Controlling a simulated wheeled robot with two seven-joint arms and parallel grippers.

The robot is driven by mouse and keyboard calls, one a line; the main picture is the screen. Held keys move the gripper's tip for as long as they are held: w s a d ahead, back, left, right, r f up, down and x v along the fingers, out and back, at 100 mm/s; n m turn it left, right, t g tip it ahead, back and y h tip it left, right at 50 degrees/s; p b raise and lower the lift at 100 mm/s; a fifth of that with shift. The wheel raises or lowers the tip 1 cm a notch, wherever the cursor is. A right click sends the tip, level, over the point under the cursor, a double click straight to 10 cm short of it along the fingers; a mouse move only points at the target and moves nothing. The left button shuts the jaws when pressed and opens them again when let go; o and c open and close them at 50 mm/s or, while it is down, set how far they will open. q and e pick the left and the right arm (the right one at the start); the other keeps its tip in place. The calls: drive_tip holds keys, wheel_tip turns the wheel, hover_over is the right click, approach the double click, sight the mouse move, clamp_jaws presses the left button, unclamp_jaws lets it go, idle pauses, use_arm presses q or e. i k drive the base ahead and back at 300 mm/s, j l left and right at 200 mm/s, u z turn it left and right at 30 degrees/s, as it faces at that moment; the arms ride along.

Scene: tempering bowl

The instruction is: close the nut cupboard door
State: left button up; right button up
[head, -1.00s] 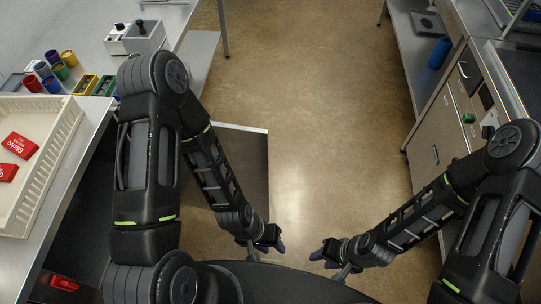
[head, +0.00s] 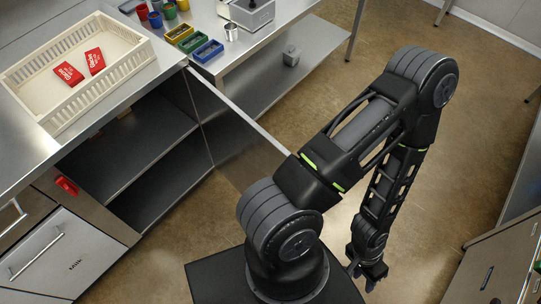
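The nut cupboard (head: 125,150) stands open under the steel counter at left, with dark shelves showing inside. Its door (head: 235,145) is swung wide out into the aisle, its pale top edge running from the counter corner towards my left arm. My arm hides the door's outer end. My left gripper (head: 367,274) hangs low at bottom right, beyond the door and apart from it. It looks empty, but its finger opening is too small to judge. My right gripper is out of view.
A cream crate (head: 75,75) with red packets stands on the counter. A red piece (head: 66,185) is on the cupboard's front frame, beside a drawer (head: 55,255). A bench (head: 265,25) with coloured bins stands behind the door. The floor (head: 400,30) at top right is clear.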

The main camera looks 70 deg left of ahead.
sight(242, 151)
drive_tip(key=i+u, duration=0.2)
drive_tip(key=u, duration=0.2)
drive_tip(key=i+u, duration=0.2)
drive_tip(key=u, duration=0.2)
drive_tip(key=i+l+u, duration=0.2)
drive_tip(key=u, duration=0.25)
drive_tip(key=i+u, duration=0.15)
drive_tip(key=u, duration=0.3)
drive_tip(key=i+l+u, duration=0.1)
drive_tip(key=u, duration=0.35)
drive_tip(key=i+l+u, duration=0.1)
drive_tip(key=l+u, duration=0.15)
drive_tip(key=u, duration=0.2)
drive_tip(key=i+l+u, duration=0.1)
drive_tip(key=u, duration=0.35)
drive_tip(key=l+u, duration=0.3)
drive_tip(key=u, duration=0.15)
drive_tip(key=l+u, duration=0.25)
drive_tip(key=u, duration=0.2)
drive_tip(key=l+u, duration=0.5)
drive_tip(key=i+l, duration=0.05)
drive_tip(key=l, duration=0.05)
